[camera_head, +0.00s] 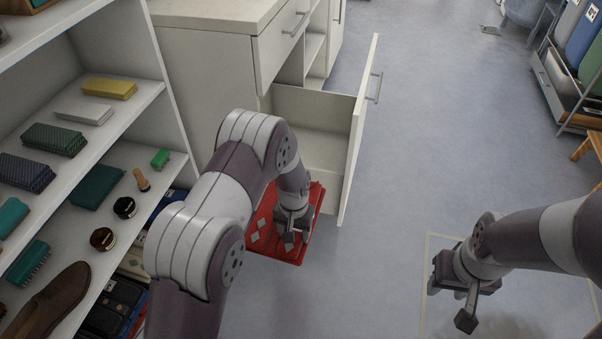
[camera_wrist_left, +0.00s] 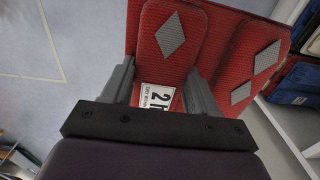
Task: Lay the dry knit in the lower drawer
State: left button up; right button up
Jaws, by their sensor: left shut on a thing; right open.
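The knit (camera_head: 262,225) is red with grey diamonds. My left gripper (camera_head: 292,235) is shut on it, just this side of the open lower drawer (camera_head: 349,180). In the left wrist view the fingers of my left gripper (camera_wrist_left: 158,88) close on both sides of a folded red part of the knit (camera_wrist_left: 190,60), and a white label shows between them. My arm hides part of the knit and of the drawer's near side. The visible inside of the drawer is bare. My right gripper (camera_head: 455,303) is open and empty over the floor at the right.
A white cabinet (camera_head: 205,75) bears the drawer. White shelves (camera_head: 130,158) with brushes, folded cloths and shoes stand close at the left. A rack (camera_head: 570,100) stands at the far right. The floor right of the drawer is clear.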

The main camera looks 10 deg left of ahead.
aim_at(317, 164)
jog(key=i, duration=1.5)
